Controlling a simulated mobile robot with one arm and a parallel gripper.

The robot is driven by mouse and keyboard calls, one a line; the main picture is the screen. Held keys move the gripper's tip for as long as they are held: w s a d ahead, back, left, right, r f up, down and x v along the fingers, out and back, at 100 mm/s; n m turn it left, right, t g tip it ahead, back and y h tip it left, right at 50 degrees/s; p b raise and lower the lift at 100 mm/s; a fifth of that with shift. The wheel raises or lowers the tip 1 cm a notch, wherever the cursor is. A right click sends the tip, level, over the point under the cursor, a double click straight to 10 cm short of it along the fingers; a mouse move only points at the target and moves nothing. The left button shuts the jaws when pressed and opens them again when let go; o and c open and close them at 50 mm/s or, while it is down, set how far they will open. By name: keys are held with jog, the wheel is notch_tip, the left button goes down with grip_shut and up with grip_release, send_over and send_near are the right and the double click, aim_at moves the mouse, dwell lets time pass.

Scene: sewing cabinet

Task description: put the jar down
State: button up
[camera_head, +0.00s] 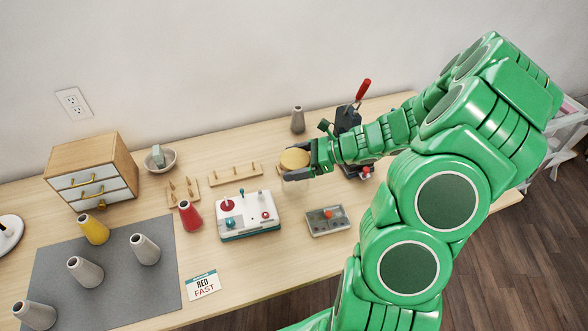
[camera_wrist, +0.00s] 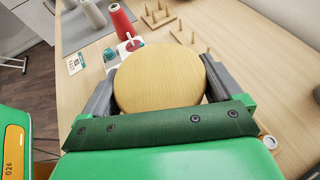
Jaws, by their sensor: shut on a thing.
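The jar's round, pale wooden lid (camera_head: 294,158) shows at my gripper (camera_head: 299,166), near the back of the table (camera_head: 300,262). In the wrist view the lid (camera_wrist: 160,78) fills the space between the two grey fingers of my gripper (camera_wrist: 160,72), one on each side of it. My gripper is shut on the jar. The jar's body is mostly hidden below the lid and behind the fingers. I cannot tell whether its bottom touches the table.
A white control box with a joystick (camera_head: 247,218) and a grey switch box (camera_head: 328,221) stand in front. A wooden peg rack (camera_head: 235,175) is to the left, a grey cone (camera_head: 298,120) behind. A red cone (camera_head: 189,215) and drawer cabinet (camera_head: 92,170) stand farther left.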

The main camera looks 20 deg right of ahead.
jog(key=shift+w+f, duration=0.3)
jog(key=shift+f, duration=1.6)
jog(key=o, duration=1.3)
jog(key=shift+f, duration=0.1)
jog(key=shift+o, duration=0.2)
